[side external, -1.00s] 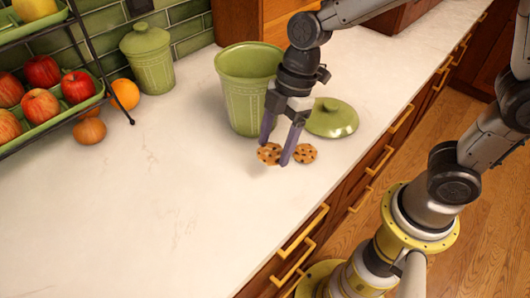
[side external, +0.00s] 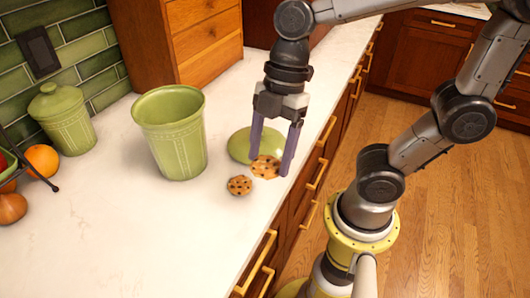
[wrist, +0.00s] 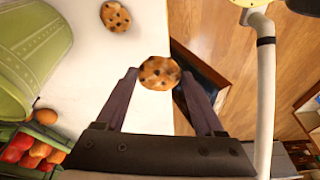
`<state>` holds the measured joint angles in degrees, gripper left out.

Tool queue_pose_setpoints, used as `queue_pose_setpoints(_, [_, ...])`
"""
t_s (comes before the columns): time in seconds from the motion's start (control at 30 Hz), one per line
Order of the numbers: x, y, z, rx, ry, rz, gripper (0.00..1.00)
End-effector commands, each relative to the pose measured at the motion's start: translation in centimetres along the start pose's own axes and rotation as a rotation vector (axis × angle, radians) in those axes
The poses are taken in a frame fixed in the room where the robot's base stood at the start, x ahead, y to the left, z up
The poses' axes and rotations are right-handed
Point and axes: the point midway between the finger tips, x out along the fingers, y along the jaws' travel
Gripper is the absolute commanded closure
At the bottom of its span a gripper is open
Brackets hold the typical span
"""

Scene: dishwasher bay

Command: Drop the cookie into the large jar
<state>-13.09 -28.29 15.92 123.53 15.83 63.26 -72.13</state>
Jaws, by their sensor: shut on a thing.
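The large green jar (side external: 178,140) stands open on the counter, left of my gripper; part of it shows at the left of the wrist view (wrist: 30,65). My gripper (side external: 269,167) is shut on a chocolate-chip cookie (side external: 264,168), which also shows between the fingertips in the wrist view (wrist: 159,73). This cookie appears lifted off the counter, in front of the lid. A second cookie (side external: 239,185) lies flat on the counter between the jar and my gripper; it is also in the wrist view (wrist: 115,16).
A green lid (side external: 240,144) lies behind the held cookie, right of the jar. A smaller lidded green jar (side external: 66,120) stands at the back left, near an orange (side external: 42,160). Wooden drawers (side external: 205,40) stand behind. The counter's front edge is close to my gripper.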

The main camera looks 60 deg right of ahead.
Motion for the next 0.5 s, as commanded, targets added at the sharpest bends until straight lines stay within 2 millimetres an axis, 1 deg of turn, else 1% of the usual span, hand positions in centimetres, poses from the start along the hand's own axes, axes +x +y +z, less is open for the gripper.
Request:
queue_pose_setpoints(0.17, [0.0,-0.2,0.1,-0.011,0.0,-0.002,0.43])
queue_pose_setpoints(0.2, [-0.3,-0.4,0.0,-0.023,0.001,-0.004,0.43])
queue_pose_setpoints(0.27, [-1.1,-0.1,-0.4,-0.037,0.002,-0.007,0.43])
queue_pose_setpoints(0.37, [-2.8,1.0,-1.5,-0.063,0.002,-0.014,0.43])
queue_pose_setpoints(0.47, [-4.9,3.1,-2.7,-0.082,0.002,-0.019,0.43])
queue_pose_setpoints(0.5, [-5.7,4.0,-3.2,-0.087,0.001,-0.022,0.43])
